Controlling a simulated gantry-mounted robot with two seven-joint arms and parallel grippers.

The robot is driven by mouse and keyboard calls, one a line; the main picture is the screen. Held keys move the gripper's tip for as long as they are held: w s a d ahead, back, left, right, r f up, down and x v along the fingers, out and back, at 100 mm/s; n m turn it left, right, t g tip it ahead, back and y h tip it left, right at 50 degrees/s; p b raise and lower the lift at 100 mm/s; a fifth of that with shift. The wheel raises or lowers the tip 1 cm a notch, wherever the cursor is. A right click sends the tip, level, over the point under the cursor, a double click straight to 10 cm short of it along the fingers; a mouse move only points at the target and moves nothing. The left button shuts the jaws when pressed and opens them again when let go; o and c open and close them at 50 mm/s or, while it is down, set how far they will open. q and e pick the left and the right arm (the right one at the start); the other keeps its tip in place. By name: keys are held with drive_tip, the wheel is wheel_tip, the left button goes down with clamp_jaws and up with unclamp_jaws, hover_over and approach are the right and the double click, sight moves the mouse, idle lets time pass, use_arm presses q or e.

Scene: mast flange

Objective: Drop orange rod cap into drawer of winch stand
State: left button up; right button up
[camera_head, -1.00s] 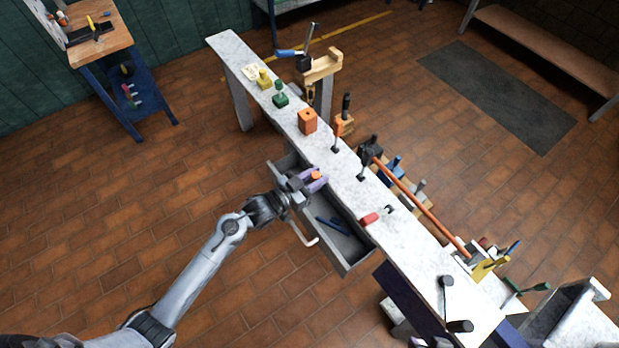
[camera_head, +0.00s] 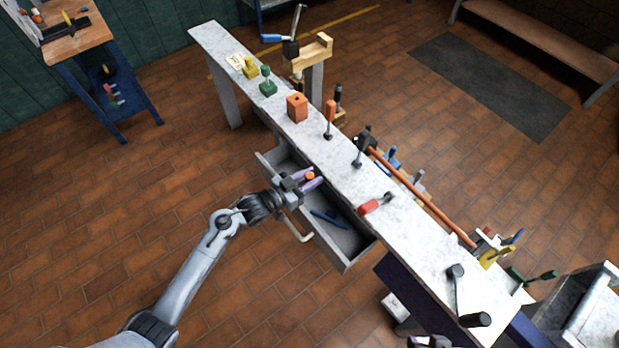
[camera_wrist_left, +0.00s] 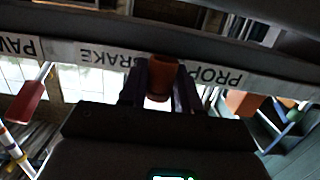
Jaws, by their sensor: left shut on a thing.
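The orange rod cap (camera_head: 310,176) is between the purple-tipped fingers of my left gripper (camera_head: 312,181). It also shows in the left wrist view (camera_wrist_left: 162,77), where the dark fingers (camera_wrist_left: 160,92) hold it from both sides. The gripper is at the near edge of the white bench top, over the far side of the open grey drawer (camera_head: 349,262). The drawer holds dark blue items (camera_head: 330,218); the gripper hides part of its inside. My right gripper cannot be made out in these views.
On the bench top (camera_head: 420,245) stand an orange block (camera_head: 297,108), a green-knobbed block (camera_head: 267,84), a yellow block (camera_head: 250,68), upright levers (camera_head: 330,118) and a red-handled lever (camera_head: 370,207). A long orange rod (camera_head: 425,200) runs along the far side. The drawer's handle (camera_head: 298,233) projects toward the near side.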

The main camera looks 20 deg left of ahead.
use_arm(q)
drive_tip(key=shift+f, duration=0.3)
drive_tip(key=o, duration=1.1)
drive_tip(key=shift+s+a+r, duration=0.15)
drive_tip(key=shift+s+a, duration=0.2)
drive_tip(key=shift+s, duration=0.15)
drive_tip(key=shift+p+v, duration=1.85)
drive_tip(key=shift+v, duration=2.95)
